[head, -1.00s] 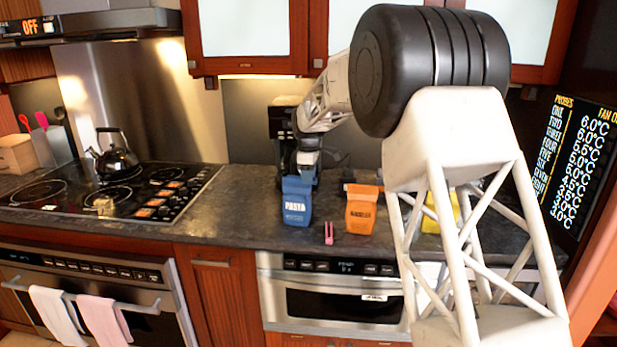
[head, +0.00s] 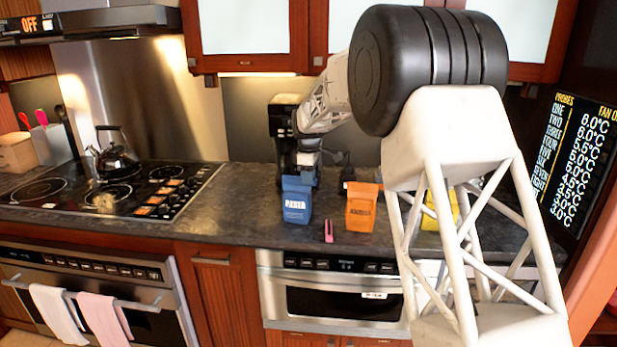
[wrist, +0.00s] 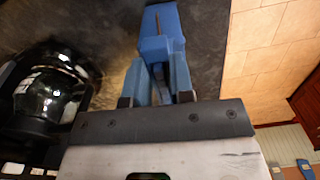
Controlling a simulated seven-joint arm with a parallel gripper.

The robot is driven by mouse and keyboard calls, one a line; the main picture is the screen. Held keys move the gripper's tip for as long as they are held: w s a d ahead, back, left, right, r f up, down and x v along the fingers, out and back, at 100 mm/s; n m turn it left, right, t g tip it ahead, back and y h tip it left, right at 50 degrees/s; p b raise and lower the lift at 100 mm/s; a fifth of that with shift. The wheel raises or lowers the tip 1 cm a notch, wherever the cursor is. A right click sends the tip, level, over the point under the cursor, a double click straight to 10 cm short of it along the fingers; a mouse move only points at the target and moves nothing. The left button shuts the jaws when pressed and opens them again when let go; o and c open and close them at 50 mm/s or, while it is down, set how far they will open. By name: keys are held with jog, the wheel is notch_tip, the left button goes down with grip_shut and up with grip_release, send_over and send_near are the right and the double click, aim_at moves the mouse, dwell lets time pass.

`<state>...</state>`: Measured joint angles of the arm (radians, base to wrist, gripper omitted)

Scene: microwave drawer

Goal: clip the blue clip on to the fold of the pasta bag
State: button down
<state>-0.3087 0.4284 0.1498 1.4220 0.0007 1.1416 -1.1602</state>
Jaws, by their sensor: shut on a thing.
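The blue pasta bag (head: 297,205) stands upright near the counter's front edge, its PASTA label facing the head camera. My gripper (head: 306,168) is low, just behind and above the bag's top. In the wrist view, my gripper (wrist: 156,98) is shut on the blue clip (wrist: 138,84), whose two arms spread between the fingers. The blue pasta bag (wrist: 160,28) shows just beyond the clip, overlapping its far end. I cannot tell whether the clip is around the fold or only touching it.
A pink clip (head: 329,231) stands right of the pasta bag, then an orange bag (head: 361,208). A yellow bag (head: 441,210) is partly behind my arm. A coffee maker (head: 284,120) stands behind my gripper; its glass jug (wrist: 45,85) shows in the wrist view.

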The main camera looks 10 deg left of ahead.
dwell(0.3)
jog(key=shift+c, duration=2.2)
grip_release()
jog(key=shift+r, duration=0.2)
jog(key=shift+r, duration=3.8)
